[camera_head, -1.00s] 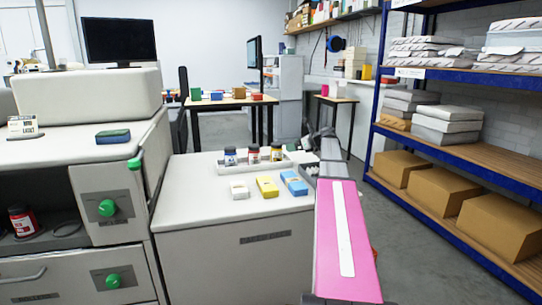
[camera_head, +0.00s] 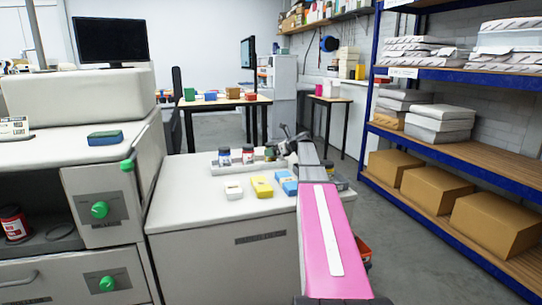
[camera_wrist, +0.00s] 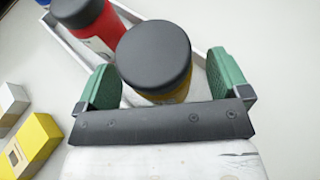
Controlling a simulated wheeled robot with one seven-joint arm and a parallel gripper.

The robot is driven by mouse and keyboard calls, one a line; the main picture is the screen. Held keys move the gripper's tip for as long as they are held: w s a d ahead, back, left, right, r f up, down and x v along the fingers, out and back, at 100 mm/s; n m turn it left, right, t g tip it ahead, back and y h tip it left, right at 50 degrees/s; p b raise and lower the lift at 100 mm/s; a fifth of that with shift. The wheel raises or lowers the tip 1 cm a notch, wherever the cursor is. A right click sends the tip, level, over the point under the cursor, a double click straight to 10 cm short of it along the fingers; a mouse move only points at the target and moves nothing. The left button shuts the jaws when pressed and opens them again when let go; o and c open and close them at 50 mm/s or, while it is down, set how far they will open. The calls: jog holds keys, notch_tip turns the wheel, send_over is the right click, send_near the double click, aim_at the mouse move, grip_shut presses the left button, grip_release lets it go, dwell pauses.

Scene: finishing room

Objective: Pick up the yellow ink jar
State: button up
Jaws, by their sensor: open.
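The yellow ink jar (camera_wrist: 156,62) has a black lid and a yellow body, and it stands upright in a white tray (camera_wrist: 205,56). In the wrist view my gripper (camera_wrist: 163,84) is open, with one green finger on each side of the jar. A gap shows at the left finger; contact at the right one is hard to tell. In the head view my gripper (camera_head: 281,148) is at the right end of the tray and partly hides the jar. The red jar (camera_head: 248,154) and blue jar (camera_head: 224,156) stand to its left.
A white box (camera_head: 233,190), a yellow box (camera_head: 262,187) and a blue box (camera_head: 286,183) lie on the cabinet top in front of the tray. A blue shelf rack (camera_head: 376,90) stands to the right. Open floor lies between.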

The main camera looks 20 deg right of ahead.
jog(key=c, duration=1.2)
jog(key=shift+r, duration=0.1)
notch_tip(320, 180, up, 10)
jog(key=shift+f, duration=0.1)
